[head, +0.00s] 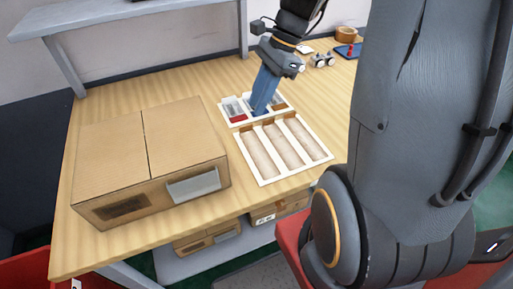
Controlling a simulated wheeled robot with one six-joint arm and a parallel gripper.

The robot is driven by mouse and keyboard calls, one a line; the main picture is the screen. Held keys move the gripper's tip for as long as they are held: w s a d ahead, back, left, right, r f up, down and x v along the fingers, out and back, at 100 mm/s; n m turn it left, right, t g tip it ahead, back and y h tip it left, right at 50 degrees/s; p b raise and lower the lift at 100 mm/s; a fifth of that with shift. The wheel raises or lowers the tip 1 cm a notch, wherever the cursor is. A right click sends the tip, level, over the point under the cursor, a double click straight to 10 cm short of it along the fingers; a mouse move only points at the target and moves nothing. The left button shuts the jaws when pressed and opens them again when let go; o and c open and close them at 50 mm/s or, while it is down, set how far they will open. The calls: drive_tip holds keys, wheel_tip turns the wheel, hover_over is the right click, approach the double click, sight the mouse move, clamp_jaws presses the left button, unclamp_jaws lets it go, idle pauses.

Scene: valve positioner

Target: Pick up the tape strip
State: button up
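My gripper (259,108) reaches down from the top with its blue fingers over the small white divided tray (226,115). The fingers look close together, but I cannot tell whether they are open, shut or holding something. The tray's left compartment holds a grey piece and a red piece (238,118). A brown piece (279,103) shows in its right compartment. The fingers hide much of the tray's middle. I cannot make out a tape strip for certain.
A larger white tray (244,157) with three long compartments lies in front of the small one. A big cardboard box (150,160) stands at left on the wooden table (105,95). A brown ring (347,33) and a blue item (345,51) lie at the back right.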

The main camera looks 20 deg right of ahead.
sight(245, 133)
drive_tip(key=x, duration=0.6)
drive_tip(key=shift+s+a+f, duration=0.2)
drive_tip(key=shift+s+f, duration=0.05)
drive_tip(key=shift+f, duration=0.05)
clamp_jaws()
